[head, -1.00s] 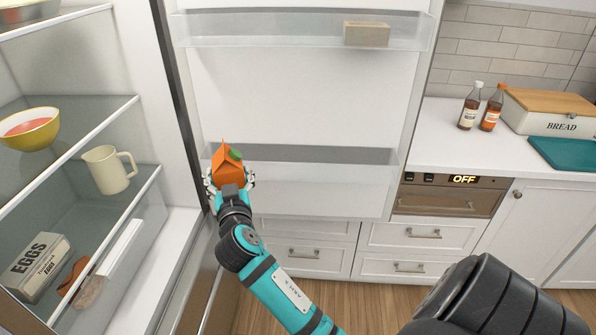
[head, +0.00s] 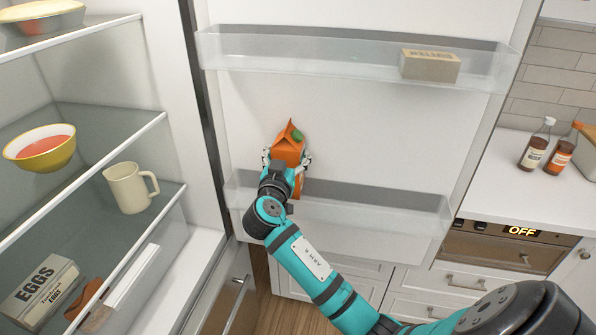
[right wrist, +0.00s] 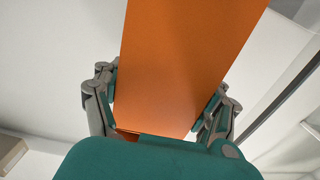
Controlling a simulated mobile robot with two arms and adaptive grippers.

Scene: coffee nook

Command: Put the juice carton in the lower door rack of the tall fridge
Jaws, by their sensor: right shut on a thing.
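The orange juice carton (head: 288,148) has a gabled top and a green cap and stands roughly upright. My right gripper (head: 287,160) is shut on it, with a finger on each side. The carton fills the middle of the right wrist view (right wrist: 185,70) between the fingers. The lower door rack (head: 400,216) is a clear bin on the open fridge door. My left gripper is out of view.
The upper door rack (head: 300,50) holds a tan box (head: 430,65). Fridge shelves at left hold a yellow bowl (head: 40,140), a cream pitcher (head: 130,187) and an egg box (head: 42,290). The right part of the lower rack looks empty. Bottles stand on the counter (head: 500,180).

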